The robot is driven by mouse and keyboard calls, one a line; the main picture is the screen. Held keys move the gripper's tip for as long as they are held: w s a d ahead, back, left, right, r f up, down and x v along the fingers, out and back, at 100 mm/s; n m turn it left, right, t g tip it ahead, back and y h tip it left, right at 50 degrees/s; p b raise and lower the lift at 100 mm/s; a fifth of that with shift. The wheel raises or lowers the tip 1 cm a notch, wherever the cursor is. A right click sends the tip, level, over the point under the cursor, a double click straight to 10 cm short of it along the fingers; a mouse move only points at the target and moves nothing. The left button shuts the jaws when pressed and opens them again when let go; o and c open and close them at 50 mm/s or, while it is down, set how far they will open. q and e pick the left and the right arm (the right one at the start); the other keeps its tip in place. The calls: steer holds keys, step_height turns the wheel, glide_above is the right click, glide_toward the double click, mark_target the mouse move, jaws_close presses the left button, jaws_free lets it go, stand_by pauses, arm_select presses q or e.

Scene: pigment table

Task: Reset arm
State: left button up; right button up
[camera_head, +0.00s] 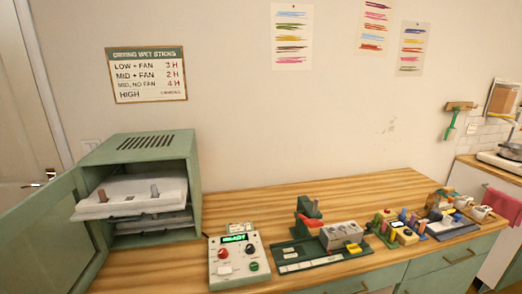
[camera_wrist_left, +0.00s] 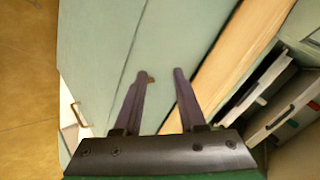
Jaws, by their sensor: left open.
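My left gripper (camera_wrist_left: 165,78) shows in the left wrist view with its two dark fingers apart and nothing between them. Behind the fingers are pale green cabinet fronts and the wooden edge of the counter (camera_wrist_left: 228,60). Neither of my arms shows in the head view, and my right gripper is in no view.
A green drying cabinet (camera_head: 198,190) stands open at left, its door (camera_head: 45,245) swung out and a white tray (camera_head: 125,203) pulled forward. A control box (camera_head: 238,262) reading READY, a press station (camera_head: 305,258) and several coloured sticks (camera_head: 405,225) stand rightward. Wooden counter (camera_head: 245,205) behind them is clear.

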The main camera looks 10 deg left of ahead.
arm_select(q)
steer(key=s+d+f+n+g, duration=0.1)
steer(key=s+d+f, duration=0.15)
steer(key=f, duration=0.25)
steer(key=s+d+f+n+g+h, duration=0.1)
steer(key=s+f, duration=0.2)
steer(key=f, duration=0.2)
steer(key=s+d+f+g, duration=0.1)
steer(key=s+f, duration=0.1)
steer(key=f, duration=0.3)
steer(key=s+d+f+n+g, duration=0.1)
steer(key=s+d+f, duration=0.2)
steer(key=s+f, duration=0.2)
steer(key=s+d+f+n+g+h, duration=0.1)
steer(key=s+d+f, duration=0.3)
steer(key=s, duration=0.5)
steer(key=s+d+f+n+g+h+b, duration=0.1)
steer(key=s+d+f+g, duration=0.1)
steer(key=s+f, duration=0.3)
steer(key=shift+s+d+f+n+g, duration=0.4)
steer(key=shift+s+d, duration=0.25)
steer(key=shift+s, duration=0.35)
